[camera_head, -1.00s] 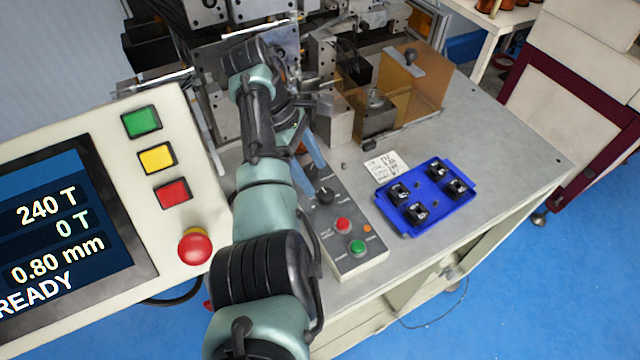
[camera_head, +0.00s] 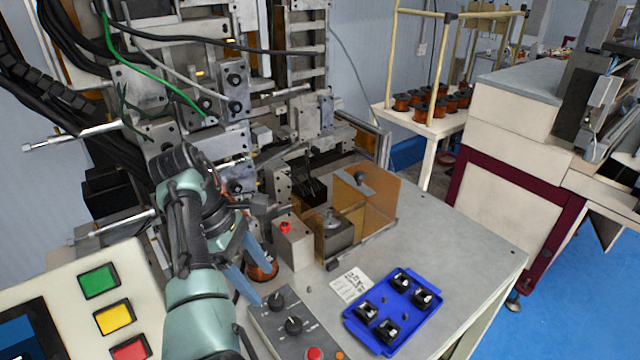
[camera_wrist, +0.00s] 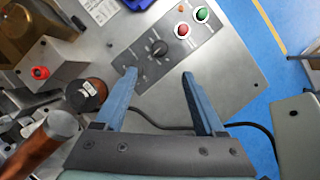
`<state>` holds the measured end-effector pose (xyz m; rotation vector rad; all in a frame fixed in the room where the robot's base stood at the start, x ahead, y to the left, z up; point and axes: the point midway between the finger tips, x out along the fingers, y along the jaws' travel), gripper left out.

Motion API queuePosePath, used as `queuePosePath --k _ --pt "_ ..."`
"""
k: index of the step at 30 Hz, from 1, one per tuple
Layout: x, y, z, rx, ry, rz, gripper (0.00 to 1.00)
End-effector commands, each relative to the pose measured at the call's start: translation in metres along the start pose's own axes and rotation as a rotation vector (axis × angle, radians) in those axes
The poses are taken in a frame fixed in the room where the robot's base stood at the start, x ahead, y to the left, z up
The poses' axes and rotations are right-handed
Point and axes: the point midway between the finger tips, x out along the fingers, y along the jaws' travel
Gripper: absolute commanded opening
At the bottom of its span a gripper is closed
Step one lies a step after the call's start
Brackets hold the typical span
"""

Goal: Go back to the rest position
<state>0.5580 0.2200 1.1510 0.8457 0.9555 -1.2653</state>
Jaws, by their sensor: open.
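My gripper (camera_wrist: 160,78) is open, with two blue fingers apart and nothing between them. In the wrist view it is above the grey bench, beside the control box with knob and buttons (camera_wrist: 168,42). In the head view the blue fingers (camera_head: 243,265) point down in front of the winding machine (camera_head: 215,135), left of the red-button box. A copper coil (camera_head: 263,268) shows just behind the fingers; a dark-topped spool (camera_wrist: 86,94) stands left of them in the wrist view. My arm hides part of the machine.
A blue tray (camera_head: 352,322) with several small black parts lies on the bench (camera_head: 450,245), beside a written label (camera_head: 349,285). An amber guard (camera_head: 372,205) stands by the machine. The button panel (camera_head: 60,265) is at lower left. The bench's right side is clear.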

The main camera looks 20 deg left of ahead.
Motion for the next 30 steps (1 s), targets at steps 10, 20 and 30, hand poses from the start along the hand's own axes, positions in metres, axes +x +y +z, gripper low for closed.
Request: queuePosePath --k 10,20,30 --pt "-0.03 0.062 0.006 0.275 0.26 0.312 0.71" --pt "-0.151 0.118 0.104 0.821 0.81 0.849 0.71" --pt "-0.292 0.023 0.279 1.207 1.434 1.41 0.71"
